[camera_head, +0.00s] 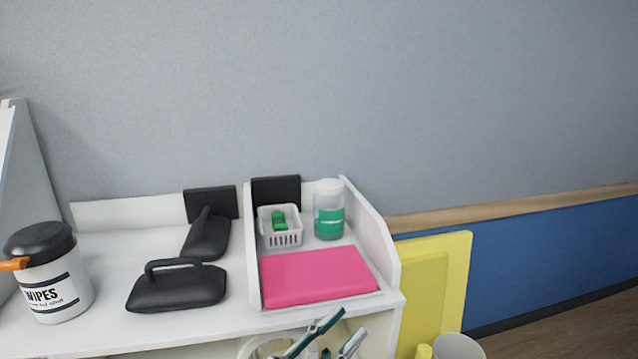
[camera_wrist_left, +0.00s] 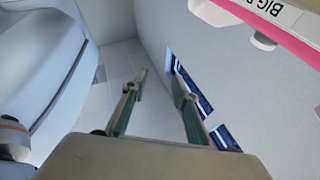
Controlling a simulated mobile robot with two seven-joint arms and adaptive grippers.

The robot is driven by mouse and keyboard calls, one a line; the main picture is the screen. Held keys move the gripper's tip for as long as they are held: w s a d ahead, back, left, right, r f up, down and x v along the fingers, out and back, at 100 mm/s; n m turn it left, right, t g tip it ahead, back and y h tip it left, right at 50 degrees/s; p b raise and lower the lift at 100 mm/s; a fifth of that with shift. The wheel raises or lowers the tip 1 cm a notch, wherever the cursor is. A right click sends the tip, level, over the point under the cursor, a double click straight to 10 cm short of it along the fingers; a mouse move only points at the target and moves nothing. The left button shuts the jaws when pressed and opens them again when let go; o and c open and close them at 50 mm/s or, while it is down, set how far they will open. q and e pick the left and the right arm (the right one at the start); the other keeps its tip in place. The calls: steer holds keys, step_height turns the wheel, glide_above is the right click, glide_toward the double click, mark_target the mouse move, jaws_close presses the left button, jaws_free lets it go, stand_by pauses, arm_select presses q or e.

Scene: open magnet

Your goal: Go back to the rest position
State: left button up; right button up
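My left gripper (camera_head: 350,324) shows at the bottom of the head view, in front of the white shelf unit's front edge. In the left wrist view, its two teal-lined fingers (camera_wrist_left: 158,82) stand apart with nothing between them. The gripper is open and empty. My right gripper is in neither view.
A yellow panel (camera_head: 455,280) stands at right.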

arm_select(q)
steer(key=a+f+n+t+y, duration=0.1)
steer(key=a+f+n+y, duration=0.3)
steer(key=a+f+y, duration=0.45)
steer(key=a+f+n+t+y, duration=0.1)
steer(key=a+f+n+y, duration=0.3)
steer(key=f, duration=0.7)
steer(key=s+a+f+g+y, duration=0.1)
steer(key=s+a+f+g, duration=0.1)
steer(key=s+a+f, duration=0.4)
steer(key=s+a+f+g+y, duration=0.2)
steer(key=s+a+f, duration=0.4)
steer(key=f, duration=0.5)
steer(key=shift+s+n+g, duration=0.3)
steer(key=shift+s+g, duration=0.2)
steer(key=shift+s, duration=0.65)
steer(key=shift+a+f+y, duration=0.1)
steer(key=shift+y, duration=0.15)
